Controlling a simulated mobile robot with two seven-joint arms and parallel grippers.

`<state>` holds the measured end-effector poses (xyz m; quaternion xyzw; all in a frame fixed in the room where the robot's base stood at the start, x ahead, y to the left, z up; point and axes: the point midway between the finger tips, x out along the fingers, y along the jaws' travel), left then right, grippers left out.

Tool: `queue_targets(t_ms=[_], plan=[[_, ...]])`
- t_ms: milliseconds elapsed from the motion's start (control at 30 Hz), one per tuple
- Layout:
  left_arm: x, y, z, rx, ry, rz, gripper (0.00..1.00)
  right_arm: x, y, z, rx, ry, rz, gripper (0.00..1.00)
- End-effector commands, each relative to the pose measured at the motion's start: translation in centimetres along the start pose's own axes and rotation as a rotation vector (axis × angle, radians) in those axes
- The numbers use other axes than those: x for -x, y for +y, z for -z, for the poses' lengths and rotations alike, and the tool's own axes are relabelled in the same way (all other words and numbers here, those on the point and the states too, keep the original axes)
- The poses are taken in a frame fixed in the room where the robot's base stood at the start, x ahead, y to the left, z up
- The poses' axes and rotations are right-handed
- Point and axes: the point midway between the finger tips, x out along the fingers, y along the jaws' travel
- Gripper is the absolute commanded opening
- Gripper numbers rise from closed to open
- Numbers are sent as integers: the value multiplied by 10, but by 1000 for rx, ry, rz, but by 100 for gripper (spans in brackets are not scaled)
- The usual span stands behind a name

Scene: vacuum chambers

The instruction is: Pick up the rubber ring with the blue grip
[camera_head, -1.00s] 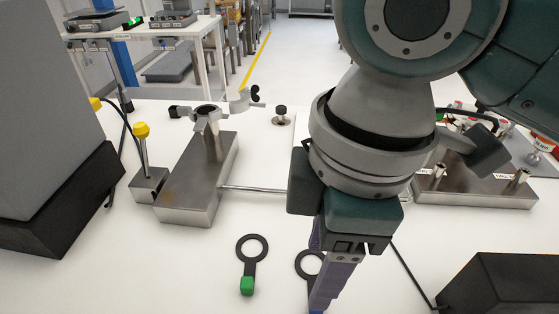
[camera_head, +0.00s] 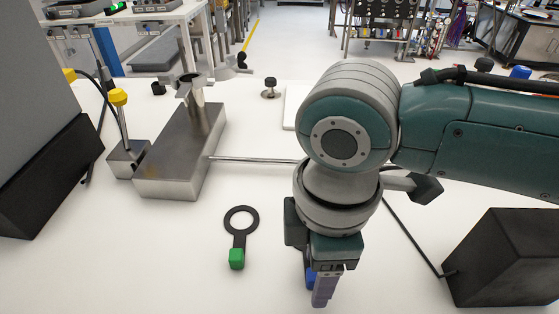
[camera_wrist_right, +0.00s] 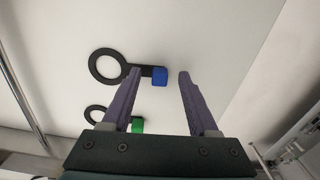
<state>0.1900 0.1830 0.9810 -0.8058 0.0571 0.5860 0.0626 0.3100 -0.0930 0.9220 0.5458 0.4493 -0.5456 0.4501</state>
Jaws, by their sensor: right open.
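The black rubber ring with the blue grip (camera_wrist_right: 159,76) lies on the white table. In the right wrist view its grip is between and just beyond the fingertips, with the ring to the left. In the head view only a bit of the blue grip (camera_head: 311,279) shows beside the fingers; my gripper hides the rest. My right gripper (camera_head: 322,303) points down over it. In the right wrist view my right gripper (camera_wrist_right: 158,73) is open and empty, its two purple fingers apart. My left gripper is not in view.
A similar ring with a green grip (camera_head: 236,258) lies to the left. A metal block with a clamp (camera_head: 182,150) and a rod stands behind it. A black box (camera_head: 505,258) sits at the right. The front table middle is clear.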

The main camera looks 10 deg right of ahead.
Motion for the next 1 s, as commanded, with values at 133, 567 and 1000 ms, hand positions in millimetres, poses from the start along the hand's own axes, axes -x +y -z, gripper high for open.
queue_targets(t_ms=[133,567,1000], plan=[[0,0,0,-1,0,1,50,-2,0,0,1,0,0,60],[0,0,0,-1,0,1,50,-1,0,0,0,0,0,21],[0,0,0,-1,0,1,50,-1,0,0,0,0,0,0]])
